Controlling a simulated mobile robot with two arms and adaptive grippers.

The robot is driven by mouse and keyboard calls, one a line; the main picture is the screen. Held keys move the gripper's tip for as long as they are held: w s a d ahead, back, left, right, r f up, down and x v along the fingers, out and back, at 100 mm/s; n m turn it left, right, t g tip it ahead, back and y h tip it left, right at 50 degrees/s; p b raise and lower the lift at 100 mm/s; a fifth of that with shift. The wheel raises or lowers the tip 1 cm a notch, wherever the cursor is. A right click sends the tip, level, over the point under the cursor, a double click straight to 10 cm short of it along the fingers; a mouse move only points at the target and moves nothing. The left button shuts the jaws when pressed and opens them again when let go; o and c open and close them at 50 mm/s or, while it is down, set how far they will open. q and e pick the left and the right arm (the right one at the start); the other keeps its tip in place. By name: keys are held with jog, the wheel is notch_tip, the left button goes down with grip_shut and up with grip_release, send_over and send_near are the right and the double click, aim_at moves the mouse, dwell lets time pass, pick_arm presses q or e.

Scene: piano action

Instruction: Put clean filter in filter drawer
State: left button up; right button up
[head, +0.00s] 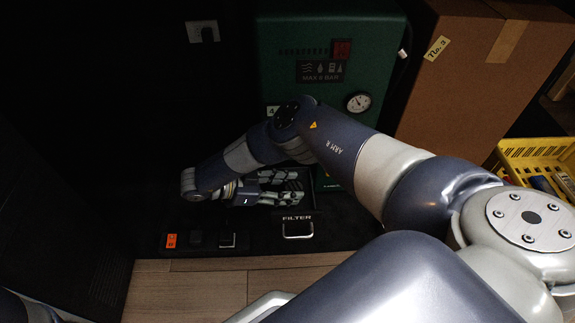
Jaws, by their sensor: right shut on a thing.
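The filter drawer (318,226) is a black drawer low on the dark floor unit, labelled FILTER, with a metal handle on its front. It appears pulled open, with its dark inside behind the front panel. My right gripper (285,189) reaches down from the right and is over or in the drawer opening, its fingers pointing right. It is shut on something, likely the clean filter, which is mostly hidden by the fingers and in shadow. I cannot tell whether it touches the drawer floor. My left gripper is not in view.
A green machine (290,30) with a pressure gauge (359,102) stands behind the drawer. A cardboard box (450,90) and a yellow crate (530,152) are on the right. A dark wall is close on the left. Wooden floor (190,285) lies bare in front.

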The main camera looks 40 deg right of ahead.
jog(key=o, duration=1)
jog(key=shift+r, duration=0.1)
jog(key=shift+w+a+r+p, duration=0.1)
jog(key=shift+a+r+p, duration=0.15)
jog(key=shift+p, duration=0.2)
jog(key=shift+p+v, duration=1.05)
jog(key=shift+v, duration=4.7)
